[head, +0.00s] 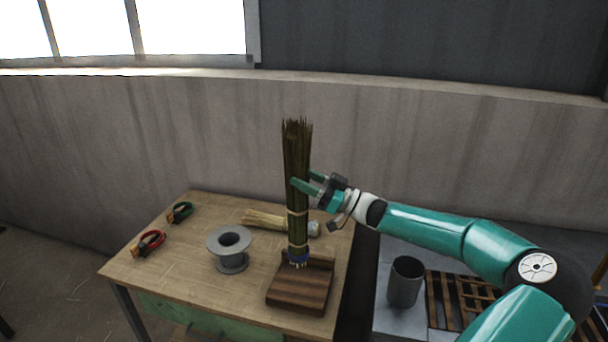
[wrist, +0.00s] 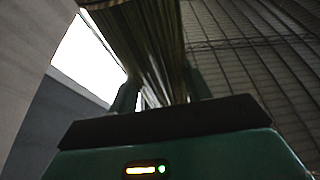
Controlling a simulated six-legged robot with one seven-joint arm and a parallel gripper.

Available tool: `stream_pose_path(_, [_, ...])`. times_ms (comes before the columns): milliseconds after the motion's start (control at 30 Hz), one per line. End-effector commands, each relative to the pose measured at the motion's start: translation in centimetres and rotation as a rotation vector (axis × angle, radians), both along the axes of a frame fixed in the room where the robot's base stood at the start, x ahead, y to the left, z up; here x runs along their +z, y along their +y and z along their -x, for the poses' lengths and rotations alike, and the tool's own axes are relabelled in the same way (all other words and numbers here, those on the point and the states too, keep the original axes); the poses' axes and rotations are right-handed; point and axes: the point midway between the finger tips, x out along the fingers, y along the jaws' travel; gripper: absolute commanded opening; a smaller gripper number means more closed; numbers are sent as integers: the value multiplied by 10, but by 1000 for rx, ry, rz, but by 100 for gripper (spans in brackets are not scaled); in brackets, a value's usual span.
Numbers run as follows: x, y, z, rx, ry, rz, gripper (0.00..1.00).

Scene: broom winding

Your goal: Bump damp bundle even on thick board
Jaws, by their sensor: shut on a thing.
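The bundle (head: 297,160) is a tall sheaf of dark green-brown stalks, tied with pale bands lower down and with a blue band near its foot. It stands upright in the head view, its foot at the back part of the thick dark striped board (head: 300,290). I cannot tell whether the foot touches the board. My gripper (head: 304,184) is shut on the bundle at about mid-height, coming from the right. In the wrist view the stalks (wrist: 140,45) rise between the two fingers (wrist: 160,92).
The wooden table (head: 180,270) also holds a grey spool (head: 229,250), red-handled pliers (head: 150,243), green-handled pliers (head: 180,212) and a pale bundle lying down (head: 264,220) behind the dark one. A dark cylinder (head: 405,282) and a slatted rack (head: 455,298) stand to the right. A wall is behind.

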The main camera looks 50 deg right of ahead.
Motion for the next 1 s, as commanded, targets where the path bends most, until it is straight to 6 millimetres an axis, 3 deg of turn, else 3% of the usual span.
stream_pose_path(267, [-10,3,5,-2,-3,-3,25])
stream_pose_path(700, [-60,4,5,-3,-2,-2,25])
stream_pose_path(1000, [-70,3,2,-3,-2,0,25])
